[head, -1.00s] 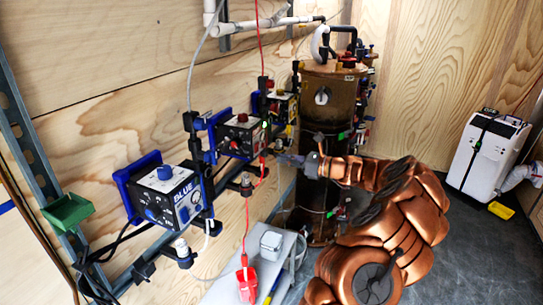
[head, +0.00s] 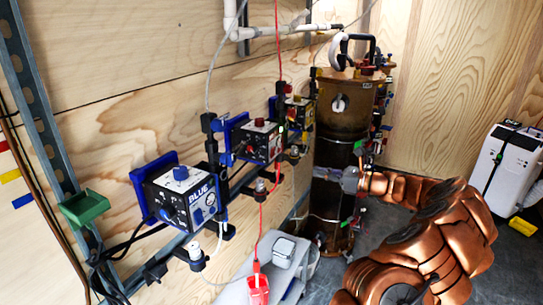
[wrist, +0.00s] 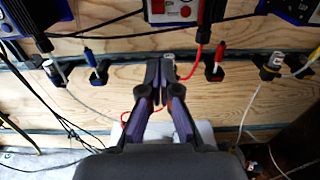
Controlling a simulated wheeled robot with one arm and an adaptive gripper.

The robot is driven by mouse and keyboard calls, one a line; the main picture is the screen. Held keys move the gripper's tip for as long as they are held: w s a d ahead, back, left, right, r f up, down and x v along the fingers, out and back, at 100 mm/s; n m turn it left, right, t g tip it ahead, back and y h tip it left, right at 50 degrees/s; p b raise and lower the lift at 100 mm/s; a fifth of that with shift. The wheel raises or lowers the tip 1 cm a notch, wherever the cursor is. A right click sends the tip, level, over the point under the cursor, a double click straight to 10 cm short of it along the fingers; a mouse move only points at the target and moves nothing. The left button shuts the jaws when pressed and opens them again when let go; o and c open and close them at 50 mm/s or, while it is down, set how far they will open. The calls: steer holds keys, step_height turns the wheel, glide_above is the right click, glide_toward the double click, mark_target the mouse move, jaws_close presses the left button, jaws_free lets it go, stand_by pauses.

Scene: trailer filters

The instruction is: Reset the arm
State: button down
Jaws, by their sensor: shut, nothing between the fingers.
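My copper-coloured arm reaches in from the lower right in the head view. My gripper (head: 332,176) is small there, in front of the brown cylindrical tank. In the wrist view my gripper (wrist: 160,88) points towards the wooden wall, with its dark and purple fingers together and nothing between them. Beyond the fingertips are the wall rail with its fittings and a red tube (wrist: 187,70). The fingertips appear apart from these, though the exact gap is hard to tell.
A blue-framed control box (head: 182,197) and a red-knobbed box (head: 260,142) hang on the wall. The brown tank (head: 342,115) stands behind my gripper. A small table (head: 238,292) holds a red cup (head: 257,291) and a white container (head: 284,252). A white machine (head: 502,165) stands far right on open floor.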

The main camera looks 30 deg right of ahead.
steer(key=s+a+r+n+g+y, duration=0.1)
steer(key=a+r+n+g, duration=0.1)
steer(key=a, duration=0.7)
steer(key=s+a+r+n+g+y, duration=0.1)
steer(key=a+r+n+g, duration=0.1)
steer(key=a+n, duration=0.4)
steer(key=s+a+r+n+g+y, duration=0.1)
steer(key=s+a+r+n+g, duration=0.1)
steer(key=a, duration=1)
steer(key=shift+s+a+r+n+g+p, duration=0.1)
steer(key=shift+r+n+g+p, duration=0.1)
steer(key=shift+n+g, duration=0.35)
steer(key=shift+r+n+g+p, duration=0.15)
steer(key=shift+n+g, duration=0.2)
steer(key=shift+g, duration=0.4)
steer(key=s+a+f+n+g+h, duration=0.25)
steer(key=s+a+n, duration=0.4)
steer(key=s, duration=0.35)
steer(key=s+a+f+n+g+h, duration=0.2)
steer(key=s+a+n+g+h, duration=0.4)
steer(key=s, duration=0.5)
steer(key=s+d+f+n+h, duration=0.2)
steer(key=s+d, duration=0.2)
steer(key=s, duration=0.3)
steer(key=s+d+f+n+t+h+p, duration=0.1)
steer(key=s+d+f+n+h, duration=0.1)
steer(key=s, duration=0.5)
steer(key=shift+d+f+n+p, duration=0.35)
steer(key=shift+d+f, duration=0.2)
steer(key=shift+d, duration=0.35)
